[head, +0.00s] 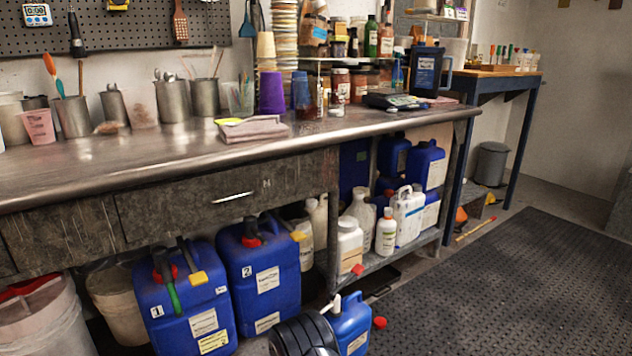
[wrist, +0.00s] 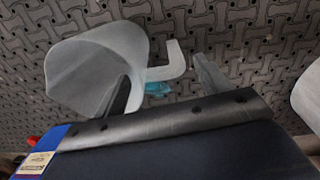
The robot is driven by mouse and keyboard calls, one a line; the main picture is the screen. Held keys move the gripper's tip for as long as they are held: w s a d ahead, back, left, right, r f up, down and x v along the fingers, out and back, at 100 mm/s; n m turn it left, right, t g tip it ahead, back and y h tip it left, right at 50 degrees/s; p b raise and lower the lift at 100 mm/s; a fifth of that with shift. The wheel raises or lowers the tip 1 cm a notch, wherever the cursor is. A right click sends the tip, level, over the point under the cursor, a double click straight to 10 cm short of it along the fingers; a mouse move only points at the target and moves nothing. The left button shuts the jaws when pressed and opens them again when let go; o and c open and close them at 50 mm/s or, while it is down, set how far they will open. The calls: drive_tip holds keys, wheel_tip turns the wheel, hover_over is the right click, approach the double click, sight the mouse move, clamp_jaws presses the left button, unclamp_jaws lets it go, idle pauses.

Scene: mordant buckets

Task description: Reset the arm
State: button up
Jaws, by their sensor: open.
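My gripper (wrist: 161,70) shows in the wrist view with its two grey fingers apart. A pale grey jug (wrist: 90,70) is beyond the fingers over the dark patterned mat, and its bent handle (wrist: 178,62) appears in the gap between them. I cannot tell whether a finger touches it. A small teal thing (wrist: 157,88) shows near the handle. In the head view, a black rounded part of my arm (head: 305,335) is at the bottom edge, in front of the lower shelf; the fingers are not clear there.
A small blue can (head: 350,325) stands close to my arm, with a red cap (head: 380,322) beside it. Blue jerrycans 1 (head: 185,305) and 2 (head: 262,275) stand under the steel bench (head: 120,165). The black floor mat (head: 510,280) at right is clear.

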wheel_tip(320, 180, down, 3)
drive_tip(key=shift+f+b, duration=0.1)
drive_tip(key=shift+b, duration=0.45)
wheel_tip(320, 180, up, 11)
drive_tip(key=p, duration=0.4)
drive_tip(key=shift+p, duration=0.35)
drive_tip(key=w+d+r+m+p, duration=0.1)
drive_tip(key=d+r+m+p, duration=0.1)
drive_tip(key=d+r+p, duration=0.4)
drive_tip(key=w+d+r+m+p, duration=0.2)
drive_tip(key=d+r+p, duration=0.5)
drive_tip(key=r+p, duration=0.9)
drive_tip(key=w+d+r+m+p, duration=0.1)
drive_tip(key=d+r+m+p, duration=0.3)
drive_tip(key=r, duration=3)
drive_tip(key=shift+w+d+r+p, duration=0.3)
drive_tip(key=shift+d+p, duration=1.15)
drive_tip(key=shift+p, duration=2.05)
drive_tip(key=shift+s+r, duration=0.15)
